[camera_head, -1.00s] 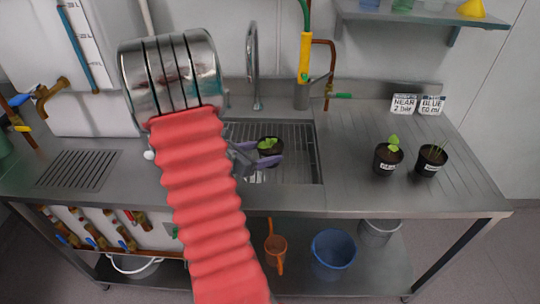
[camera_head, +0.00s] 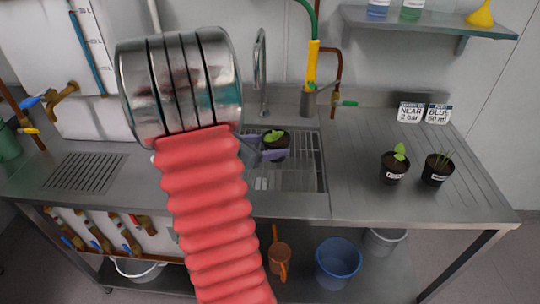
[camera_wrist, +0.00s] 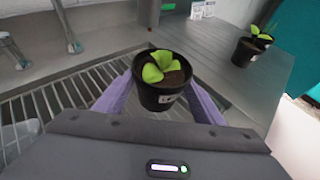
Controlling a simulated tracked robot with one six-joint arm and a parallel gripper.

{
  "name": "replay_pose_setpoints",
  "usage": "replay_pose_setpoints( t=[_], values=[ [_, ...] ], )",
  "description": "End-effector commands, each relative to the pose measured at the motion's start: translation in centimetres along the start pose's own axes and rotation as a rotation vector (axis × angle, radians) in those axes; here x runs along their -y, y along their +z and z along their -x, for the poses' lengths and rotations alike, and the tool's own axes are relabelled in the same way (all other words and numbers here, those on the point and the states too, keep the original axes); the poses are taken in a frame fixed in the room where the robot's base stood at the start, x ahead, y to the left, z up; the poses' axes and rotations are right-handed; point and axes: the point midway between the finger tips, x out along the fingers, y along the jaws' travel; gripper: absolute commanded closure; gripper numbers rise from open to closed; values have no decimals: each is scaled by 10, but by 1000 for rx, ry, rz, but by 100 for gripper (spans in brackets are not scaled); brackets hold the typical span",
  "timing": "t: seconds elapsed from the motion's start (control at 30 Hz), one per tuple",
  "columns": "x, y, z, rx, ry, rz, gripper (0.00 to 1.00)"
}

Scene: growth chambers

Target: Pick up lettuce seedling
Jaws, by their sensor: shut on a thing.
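A lettuce seedling with bright green leaves stands upright in a small black pot (camera_head: 275,141) over the sink grate in the head view. It also shows in the wrist view (camera_wrist: 160,92), with a pale label on its front. My gripper (camera_head: 268,154) has purple fingers, one on each side of the pot. In the wrist view the fingers of my gripper (camera_wrist: 158,98) are shut on the pot. My red sleeved arm hides part of the sink. In the head view the pot appears a little above the grate, but the exact gap cannot be told.
Two other black pots, one with a leafy seedling (camera_head: 394,167) and one with thin shoots (camera_head: 437,169), stand on the right drainboard. Two signs (camera_head: 424,113) stand behind them. The faucet (camera_head: 261,70) and yellow-handled sprayer (camera_head: 312,66) rise behind the sink (camera_head: 305,165). The drainboard's middle is clear.

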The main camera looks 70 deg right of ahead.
Motion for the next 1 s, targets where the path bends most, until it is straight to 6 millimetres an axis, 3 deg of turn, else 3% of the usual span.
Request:
replay_pose_setpoints(
  t=[0.1,0.3,1.0],
  values=[
    [0,18,7,2,2,-5,70],
    [-1,36,14,2,1,-3,70],
    [0,40,16,1,0,-1,70]
  ],
)
